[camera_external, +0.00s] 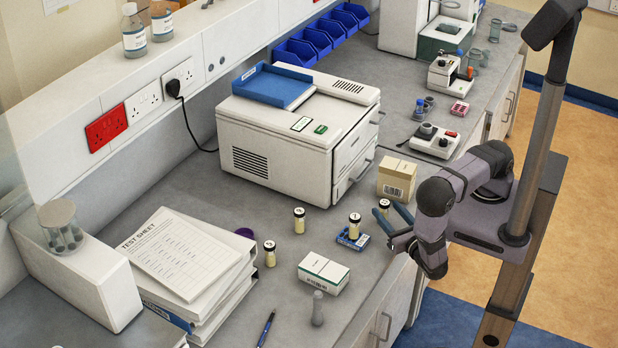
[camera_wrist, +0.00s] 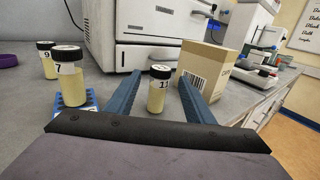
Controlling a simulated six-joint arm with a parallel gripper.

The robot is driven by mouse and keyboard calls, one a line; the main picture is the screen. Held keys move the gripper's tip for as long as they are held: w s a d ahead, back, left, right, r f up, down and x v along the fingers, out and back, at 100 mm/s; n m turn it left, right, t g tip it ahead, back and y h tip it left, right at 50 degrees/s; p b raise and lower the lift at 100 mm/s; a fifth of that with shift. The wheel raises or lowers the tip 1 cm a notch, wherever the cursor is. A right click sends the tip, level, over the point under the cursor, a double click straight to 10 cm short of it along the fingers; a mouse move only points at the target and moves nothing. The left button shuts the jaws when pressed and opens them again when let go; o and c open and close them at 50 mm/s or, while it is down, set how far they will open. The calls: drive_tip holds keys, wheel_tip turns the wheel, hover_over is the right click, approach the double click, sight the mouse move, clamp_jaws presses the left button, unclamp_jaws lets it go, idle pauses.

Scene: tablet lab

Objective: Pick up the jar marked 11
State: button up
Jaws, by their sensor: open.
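The jar marked 11 (camera_wrist: 157,92) has a black lid and a pale yellow body. It stands upright on the grey bench, between my gripper's two blue fingers (camera_wrist: 161,76) in the wrist view, with gaps at both sides. In the external view the jar (camera_external: 384,206) is at my gripper (camera_external: 391,221), which is open and holds nothing. A similar jar marked 7 (camera_wrist: 71,82) stands on a blue rack (camera_wrist: 92,100), left of the fingers. A jar marked 9 (camera_wrist: 46,62) stands farther left.
A cardboard box (camera_external: 397,179) with a barcode stands close behind jar 11. A white machine (camera_external: 275,145) stands behind the jars. A white and green box (camera_external: 323,272), another jar (camera_external: 269,255) and a binder stack (camera_external: 180,260) are left and front. Bare bench lies between jars.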

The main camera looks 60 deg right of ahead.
drive_tip(key=shift+x, duration=1.5)
drive_tip(key=c, duration=1.1)
drive_tip(key=shift+a, duration=0.1)
drive_tip(key=shift+c, duration=0.2)
wheel_tip(320, 180, up, 10)
drive_tip(key=p, duration=0.8)
